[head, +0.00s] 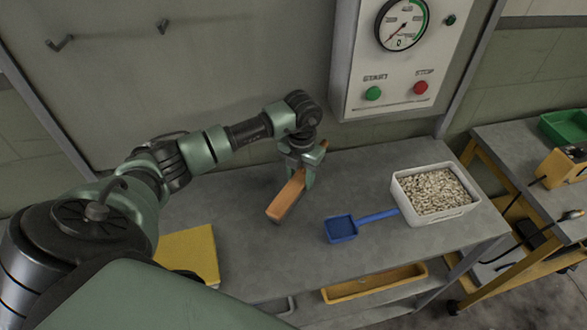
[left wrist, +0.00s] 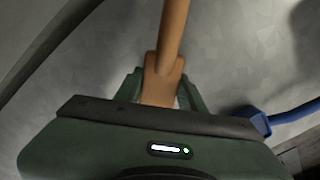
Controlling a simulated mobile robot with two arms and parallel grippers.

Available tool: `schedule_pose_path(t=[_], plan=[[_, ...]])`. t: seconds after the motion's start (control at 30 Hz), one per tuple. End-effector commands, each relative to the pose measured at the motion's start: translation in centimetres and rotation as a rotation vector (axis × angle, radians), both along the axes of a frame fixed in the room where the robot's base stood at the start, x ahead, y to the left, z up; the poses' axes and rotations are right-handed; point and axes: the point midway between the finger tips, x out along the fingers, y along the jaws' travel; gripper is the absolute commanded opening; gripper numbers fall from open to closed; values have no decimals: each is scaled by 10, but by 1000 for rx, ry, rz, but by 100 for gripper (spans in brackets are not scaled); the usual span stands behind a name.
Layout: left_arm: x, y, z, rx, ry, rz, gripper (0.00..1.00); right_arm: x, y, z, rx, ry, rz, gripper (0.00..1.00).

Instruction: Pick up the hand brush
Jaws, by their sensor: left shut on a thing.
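The hand brush (head: 285,199) is orange-brown and shows in the head view near the middle of the grey workbench. My left gripper (head: 309,180) is shut on it, with the fingers on either side of its body. In the left wrist view the brush (left wrist: 171,40) runs up from between the green fingers of the gripper (left wrist: 160,88). Its bristles are hidden in both views. I cannot tell whether the brush touches the bench top. My right gripper is not in view.
A blue scoop (head: 342,229) lies on the bench (head: 240,200), its handle reaching a white bin (head: 411,211) of pale pellets. A yellow item (head: 190,255) is at the front left. A control panel (head: 395,75) with a gauge and buttons is behind the bench.

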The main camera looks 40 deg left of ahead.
Motion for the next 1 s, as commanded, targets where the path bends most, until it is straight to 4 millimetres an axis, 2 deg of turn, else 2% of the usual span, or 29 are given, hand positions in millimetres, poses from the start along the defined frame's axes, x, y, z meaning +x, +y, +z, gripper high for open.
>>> schedule_pose_path(t=[0.37,0.6,0.77,1.0], plan=[[1,0,7,0,-3,0,0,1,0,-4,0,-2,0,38],[1,0,36,0,-6,-1,0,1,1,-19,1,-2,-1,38],[-23,-28,33,-1,-1,-7,0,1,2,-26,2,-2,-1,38],[-67,-81,32,-3,-3,-8,0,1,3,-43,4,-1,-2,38]])
